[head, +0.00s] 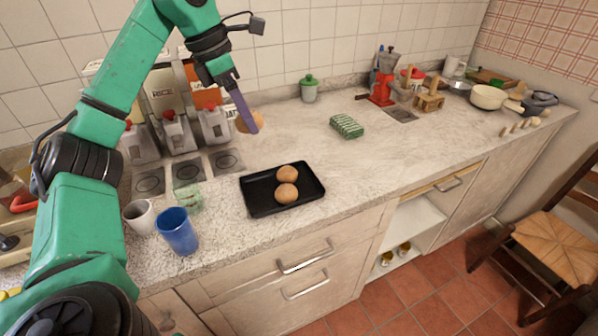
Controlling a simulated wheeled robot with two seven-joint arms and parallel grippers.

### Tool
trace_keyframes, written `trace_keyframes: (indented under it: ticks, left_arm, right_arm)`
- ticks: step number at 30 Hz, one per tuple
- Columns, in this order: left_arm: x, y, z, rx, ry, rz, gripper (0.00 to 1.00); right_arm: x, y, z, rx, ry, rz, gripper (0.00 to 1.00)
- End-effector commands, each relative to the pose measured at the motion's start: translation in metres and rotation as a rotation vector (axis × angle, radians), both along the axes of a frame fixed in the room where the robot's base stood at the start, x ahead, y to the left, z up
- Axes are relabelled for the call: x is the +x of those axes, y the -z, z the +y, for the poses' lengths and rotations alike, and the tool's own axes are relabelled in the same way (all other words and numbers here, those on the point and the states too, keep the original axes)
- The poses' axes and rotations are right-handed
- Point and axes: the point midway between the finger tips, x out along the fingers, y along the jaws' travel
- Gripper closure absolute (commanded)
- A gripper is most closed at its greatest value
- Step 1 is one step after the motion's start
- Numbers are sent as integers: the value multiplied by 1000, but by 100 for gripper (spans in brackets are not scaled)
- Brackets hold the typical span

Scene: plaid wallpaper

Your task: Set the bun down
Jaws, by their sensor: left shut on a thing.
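My left gripper (243,112) comes in from the upper left and is shut on a round brown bun (256,121). The gripper's purple finger covers part of the bun. The bun is held above the counter, behind the black tray (258,199). Two more buns lie on the tray, one farther back (287,173) and one nearer (286,194), close together. The left part of the tray is bare. My right gripper is not in view.
A blue cup (177,232), a white cup (139,216) and a greenish glass (188,198) stand left of the tray. Dispensers (179,132) stand behind them. A green patterned block (346,126) lies right of the bun. The counter (400,155) right of the tray is clear.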

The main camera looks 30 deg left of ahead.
Motion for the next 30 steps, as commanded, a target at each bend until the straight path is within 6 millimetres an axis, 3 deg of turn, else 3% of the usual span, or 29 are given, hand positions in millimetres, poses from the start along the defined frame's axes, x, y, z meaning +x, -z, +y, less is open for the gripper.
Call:
trace_keyframes:
  ticks: [2,5,9,11,15,21,24,30]
  left_arm:
    - [0,9,0,0,-1,0,85]
    - [-1,39,0,0,1,3,85]
    - [-2,89,0,0,2,3,85]
    - [-3,107,1,1,1,5,85]
    - [-4,143,1,3,-1,4,85]
    - [-4,175,1,3,1,3,85]
    - [-4,194,1,3,2,3,85]
    - [-4,200,0,0,3,-1,85]
  right_arm:
    - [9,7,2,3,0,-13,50]
    - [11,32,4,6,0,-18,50]
    - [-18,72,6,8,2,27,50]
    - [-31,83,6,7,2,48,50]
    - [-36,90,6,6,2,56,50]
    - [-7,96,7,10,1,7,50]
    - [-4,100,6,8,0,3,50]
    - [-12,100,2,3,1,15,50]
